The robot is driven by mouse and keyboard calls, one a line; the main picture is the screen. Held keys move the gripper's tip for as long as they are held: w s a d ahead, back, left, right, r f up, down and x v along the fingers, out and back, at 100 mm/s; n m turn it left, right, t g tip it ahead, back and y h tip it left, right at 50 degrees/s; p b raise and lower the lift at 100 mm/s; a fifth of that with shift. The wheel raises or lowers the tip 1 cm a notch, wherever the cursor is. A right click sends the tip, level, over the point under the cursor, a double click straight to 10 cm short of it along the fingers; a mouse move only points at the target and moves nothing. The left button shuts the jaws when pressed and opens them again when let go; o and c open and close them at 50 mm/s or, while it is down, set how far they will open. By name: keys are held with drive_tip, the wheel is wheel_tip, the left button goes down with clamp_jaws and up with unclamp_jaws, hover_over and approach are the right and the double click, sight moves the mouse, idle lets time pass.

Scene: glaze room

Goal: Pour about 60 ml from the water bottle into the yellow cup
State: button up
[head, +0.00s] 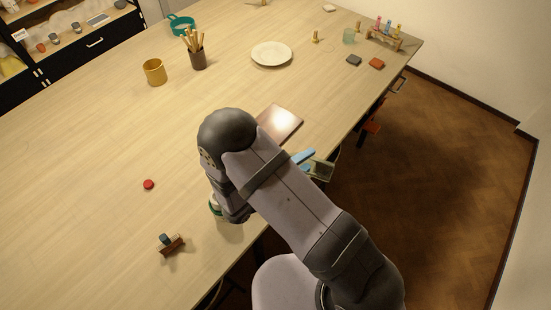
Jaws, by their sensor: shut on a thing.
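The yellow cup (154,74) stands upright on the table at the upper left, its open top showing. The cup is well apart from my gripper, farther back and to the left. What is inside the cup cannot be made out.
A red cap-like disc (148,184) and a small brown-and-teal tool (171,245) lie at the left. A dark holder with sticks (198,59) stands beside the cup, with a white plate (271,54) to its right. The table between disc and cup is clear.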

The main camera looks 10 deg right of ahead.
drive_tip(key=shift+s+d+r+n+h+p, duration=0.1)
drive_tip(key=shift+d+r+n+h+p, duration=0.1)
drive_tip(key=shift+r+n+h+p, duration=0.25)
idle(1.5)
drive_tip(key=shift+s+d+r, duration=0.15)
drive_tip(key=shift+d+r, duration=0.05)
drive_tip(key=shift+d, duration=0.1)
drive_tip(key=shift+r+n, duration=0.1)
drive_tip(key=shift+n, duration=0.25)
idle(0.6)
drive_tip(key=f+m+b, duration=0.1)
drive_tip(key=f+y+b, duration=0.1)
drive_tip(key=f+m+b, duration=0.1)
drive_tip(key=shift+s+d+f+m+y, duration=0.15)
drive_tip(key=shift+s+d+m+y, duration=0.05)
drive_tip(key=shift+d+m+y, duration=0.1)
drive_tip(key=shift+s+d+f+m, duration=0.1)
drive_tip(key=shift+f+m, duration=0.05)
drive_tip(key=shift+m, duration=0.15)
drive_tip(key=shift+y, duration=0.25)
